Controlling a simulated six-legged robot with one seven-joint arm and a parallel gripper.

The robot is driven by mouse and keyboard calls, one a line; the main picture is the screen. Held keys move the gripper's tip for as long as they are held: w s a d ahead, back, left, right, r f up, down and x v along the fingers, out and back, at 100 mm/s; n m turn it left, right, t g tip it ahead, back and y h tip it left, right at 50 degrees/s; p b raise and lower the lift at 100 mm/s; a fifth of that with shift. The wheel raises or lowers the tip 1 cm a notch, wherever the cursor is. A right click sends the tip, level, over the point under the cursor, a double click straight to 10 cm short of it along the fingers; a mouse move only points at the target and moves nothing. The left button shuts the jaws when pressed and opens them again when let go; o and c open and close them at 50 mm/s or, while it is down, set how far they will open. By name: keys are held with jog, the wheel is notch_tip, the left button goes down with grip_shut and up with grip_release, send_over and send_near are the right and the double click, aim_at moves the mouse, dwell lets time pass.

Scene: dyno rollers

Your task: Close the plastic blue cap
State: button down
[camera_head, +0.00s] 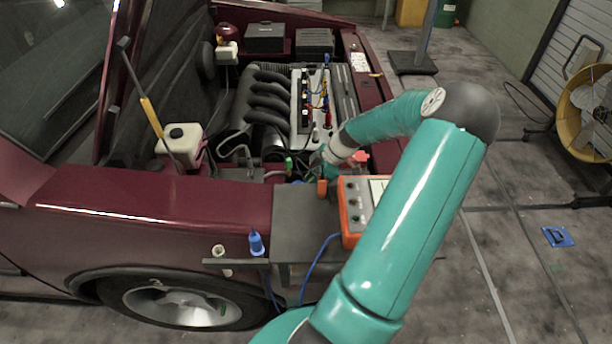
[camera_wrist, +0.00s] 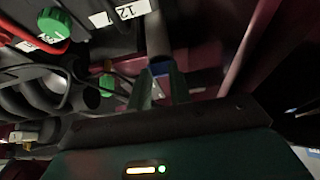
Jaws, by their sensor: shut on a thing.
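My gripper (camera_wrist: 163,75) shows in the wrist view as two dark green fingers a small gap apart. A blue piece, which looks like the plastic blue cap (camera_wrist: 184,70), shows at the fingertips. The fingers are closed on it, but its outline and whether it is open or closed are hard to see. In the head view my gripper (camera_head: 325,165) is low over the front edge of the engine bay, partly hidden by my arm. The cap cannot be made out there.
The maroon car's engine (camera_head: 285,105) is just behind my gripper. An orange and grey box (camera_head: 353,212) sits beside my arm on a dark shelf. Green caps (camera_wrist: 57,27) and cables crowd the wrist view's left.

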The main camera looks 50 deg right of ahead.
jog(key=shift+s+d+f+t+y, duration=0.25)
jog(key=shift+s+d+f+t, duration=0.15)
jog(key=shift+f, duration=0.2)
jog(key=shift+s+d+f+t+y, duration=0.3)
jog(key=shift+s+f, duration=0.15)
jog(key=shift+f, duration=0.15)
jog(key=shift+s+d+f, duration=0.1)
jog(key=shift+s+f, duration=0.1)
jog(key=shift+f, duration=0.65)
jog(key=c, duration=1.3)
grip_release()
jog(key=shift+w, duration=0.1)
jog(key=shift+r, duration=0.1)
jog(key=v, duration=1.3)
jog(key=shift+r, duration=0.4)
